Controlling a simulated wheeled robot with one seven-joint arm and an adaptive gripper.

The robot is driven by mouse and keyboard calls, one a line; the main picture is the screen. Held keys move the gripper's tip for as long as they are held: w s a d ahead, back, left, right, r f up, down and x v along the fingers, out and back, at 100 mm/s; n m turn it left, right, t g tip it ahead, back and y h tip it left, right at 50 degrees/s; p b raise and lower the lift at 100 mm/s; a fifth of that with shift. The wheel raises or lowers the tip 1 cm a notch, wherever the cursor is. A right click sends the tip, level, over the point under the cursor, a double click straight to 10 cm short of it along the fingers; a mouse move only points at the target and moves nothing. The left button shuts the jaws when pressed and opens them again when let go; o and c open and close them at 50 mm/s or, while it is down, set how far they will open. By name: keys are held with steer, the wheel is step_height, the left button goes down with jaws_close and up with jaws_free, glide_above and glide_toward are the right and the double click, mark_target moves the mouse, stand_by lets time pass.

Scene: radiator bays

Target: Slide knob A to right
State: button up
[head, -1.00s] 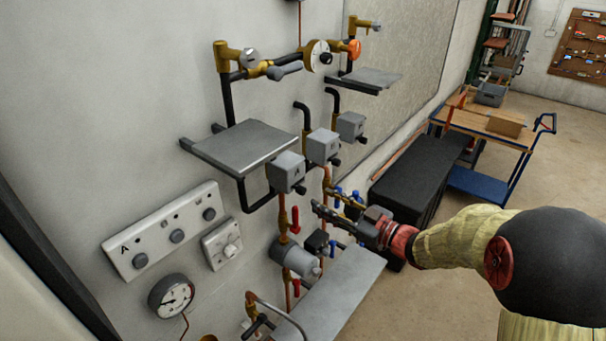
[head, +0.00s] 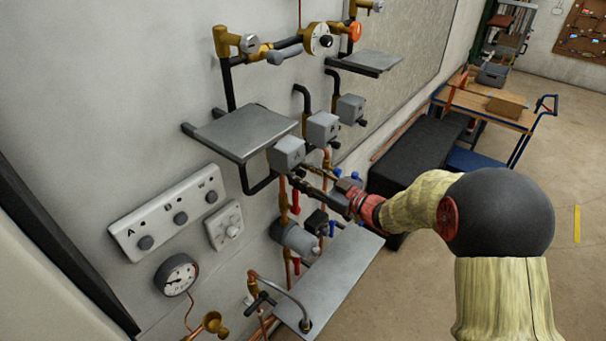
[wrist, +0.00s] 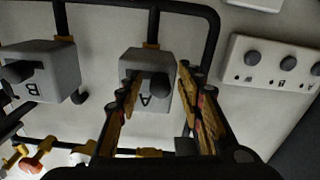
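A grey box marked A (head: 286,153) is on the wall under the right end of a grey shelf. In the wrist view the same box (wrist: 136,64) appears upside down, with a dark knob (wrist: 158,86) sticking out of it. My gripper (wrist: 159,77) is open, with one finger on each side of this knob; I cannot tell whether either touches it. In the head view my gripper (head: 298,174) is just below box A and hides its knob. A white wall panel (head: 163,228) also has a dark knob marked A (head: 145,242), at its left end.
Box B (head: 322,127) and a third grey box (head: 350,108) stand to the right of box A. The grey shelf (head: 215,126) is close above left. Copper pipes and red and blue handles are below, over a lower grey shelf (head: 345,270).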

steer(key=shift+c, duration=0.8)
steer(key=c, duration=0.7)
jaws_close()
